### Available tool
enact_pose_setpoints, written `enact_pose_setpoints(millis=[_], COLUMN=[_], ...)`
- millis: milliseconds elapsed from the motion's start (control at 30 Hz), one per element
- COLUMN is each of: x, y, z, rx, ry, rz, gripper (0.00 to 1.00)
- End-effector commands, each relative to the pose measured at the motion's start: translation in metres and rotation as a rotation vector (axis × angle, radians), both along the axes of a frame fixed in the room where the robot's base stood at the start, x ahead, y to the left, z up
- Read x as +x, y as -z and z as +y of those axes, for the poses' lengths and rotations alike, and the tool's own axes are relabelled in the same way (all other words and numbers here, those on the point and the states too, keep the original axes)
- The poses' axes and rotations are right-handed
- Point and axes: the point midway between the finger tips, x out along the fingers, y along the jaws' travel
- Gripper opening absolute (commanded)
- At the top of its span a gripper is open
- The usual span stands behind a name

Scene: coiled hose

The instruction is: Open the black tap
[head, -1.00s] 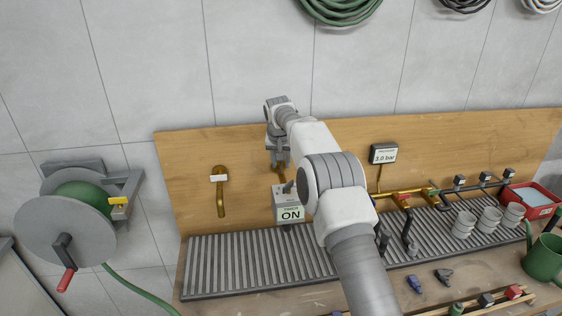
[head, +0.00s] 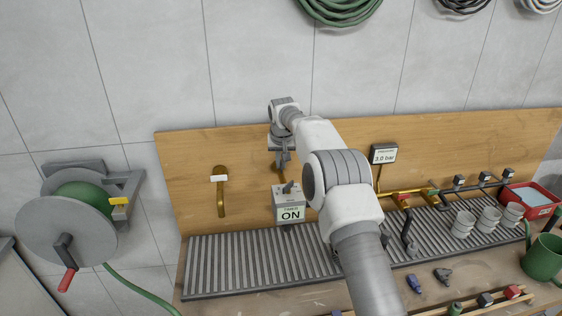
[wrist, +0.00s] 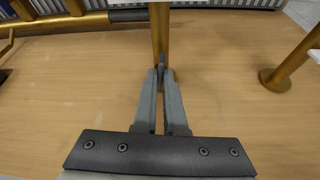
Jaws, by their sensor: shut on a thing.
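My gripper (head: 284,163) is in front of the wooden board, just above the timer box, at a brass pipe (head: 277,167). In the wrist view my gripper (wrist: 162,72) has its two grey fingers together at the tips. They are shut on a small dark piece (wrist: 162,62) in front of the upright brass pipe (wrist: 160,30). This piece looks like the black tap's lever; the fingers hide most of it. The grey timer box (head: 287,198) below reads ON and has a small grey lever on top.
Another brass pipe (head: 220,195) with a white tag stands to the left. A hose reel (head: 65,230) hangs at the far left. A gauge (head: 383,154) reading 3.0 bar, a brass manifold (head: 395,195) and several grey cups (head: 464,224) are at the right.

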Motion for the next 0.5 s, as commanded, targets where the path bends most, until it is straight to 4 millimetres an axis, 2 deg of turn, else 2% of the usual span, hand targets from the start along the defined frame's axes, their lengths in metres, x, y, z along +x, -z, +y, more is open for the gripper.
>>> enact_pose_setpoints(millis=[200, 500], x=[-0.0001, 0.0], y=[-0.0011, -0.0001], z=[-0.0013, -0.0008], rx=[0.001, 0.0], ry=[-0.118, -0.142], rz=[0.001, -0.001], gripper=[0.0, 0.0])
